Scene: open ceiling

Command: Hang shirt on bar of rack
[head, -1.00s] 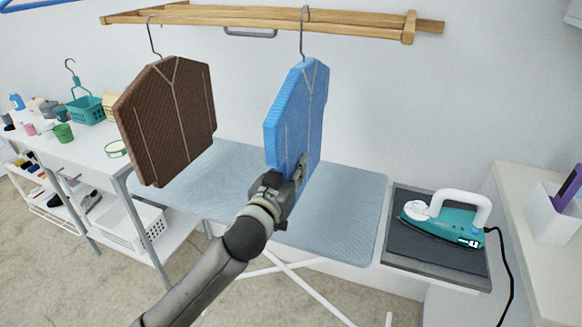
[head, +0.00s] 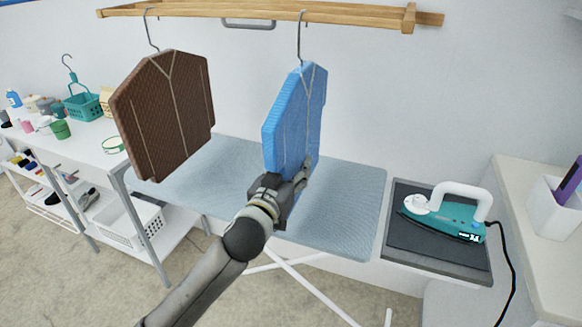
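A blue shirt (head: 288,115) hangs at the centre, edge partly toward me. Its wire hanger hook (head: 301,38) reaches up to the wooden bar of the rack (head: 270,14) and appears to rest on it. My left gripper (head: 296,172) is at the shirt's lower edge. One finger shows splayed out to the right of the shirt, so the gripper looks open; the other finger is mostly hidden. A brown shirt (head: 165,115) hangs from the same rack to the left. My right gripper is not in view.
A blue-grey ironing board (head: 345,205) lies below the shirts. A teal iron (head: 443,217) sits on a dark pad at the right. A white table (head: 85,150) with a teal basket (head: 84,105) and small containers stands at the left.

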